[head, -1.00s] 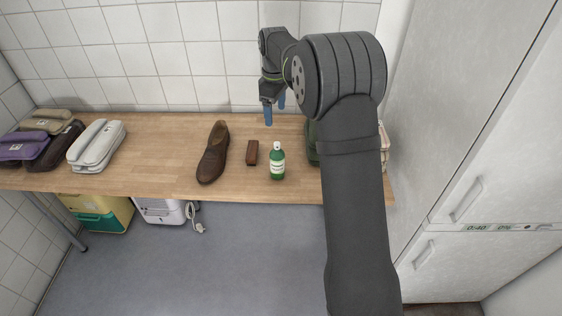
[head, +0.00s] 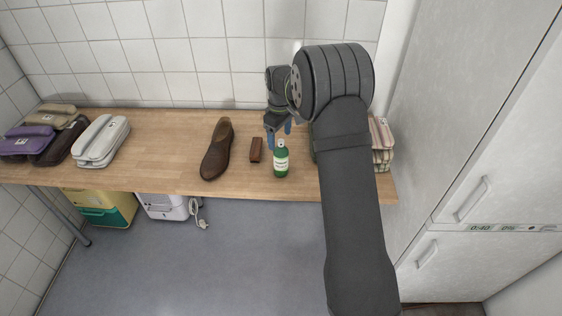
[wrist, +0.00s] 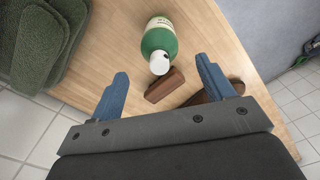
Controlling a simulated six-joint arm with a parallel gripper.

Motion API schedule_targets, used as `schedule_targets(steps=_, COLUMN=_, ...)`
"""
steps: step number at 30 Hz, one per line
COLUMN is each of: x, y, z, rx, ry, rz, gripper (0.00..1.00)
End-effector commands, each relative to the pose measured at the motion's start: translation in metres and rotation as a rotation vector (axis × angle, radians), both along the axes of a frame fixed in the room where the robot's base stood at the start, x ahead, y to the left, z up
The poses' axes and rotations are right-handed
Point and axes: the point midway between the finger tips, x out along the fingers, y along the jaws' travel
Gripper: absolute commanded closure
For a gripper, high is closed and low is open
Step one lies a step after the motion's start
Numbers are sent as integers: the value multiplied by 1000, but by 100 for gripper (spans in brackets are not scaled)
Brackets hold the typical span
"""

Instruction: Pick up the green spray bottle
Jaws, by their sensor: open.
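In the wrist view the bottle (wrist: 157,42) is seen from above, beyond and between my blue fingertips. My gripper (head: 279,134) is open and empty, above and just behind the bottle in the head view. In the wrist view my gripper's fingers (wrist: 162,68) are wide apart, and neither visibly touches the bottle.
A brown block (head: 255,149) lies left of the bottle, and a brown shoe (head: 217,150) lies farther left. Folded green cloth (wrist: 38,45) is on the bottle's other side. Striped folded cloth (head: 382,145) sits at the right end.

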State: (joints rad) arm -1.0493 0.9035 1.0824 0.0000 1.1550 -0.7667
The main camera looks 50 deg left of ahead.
Motion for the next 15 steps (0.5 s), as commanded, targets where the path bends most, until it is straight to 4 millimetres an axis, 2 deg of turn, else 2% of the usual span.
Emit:
schedule_targets(steps=5, x=0, y=-3, z=-17, rx=-2, ry=1, rz=0, gripper=26)
schedule_targets(steps=10, x=0, y=-5, z=-43, rx=-4, ry=2, rz=0, gripper=26)
schedule_targets(steps=15, x=0, y=-4, z=-51, rx=0, ry=0, rz=1, gripper=26)
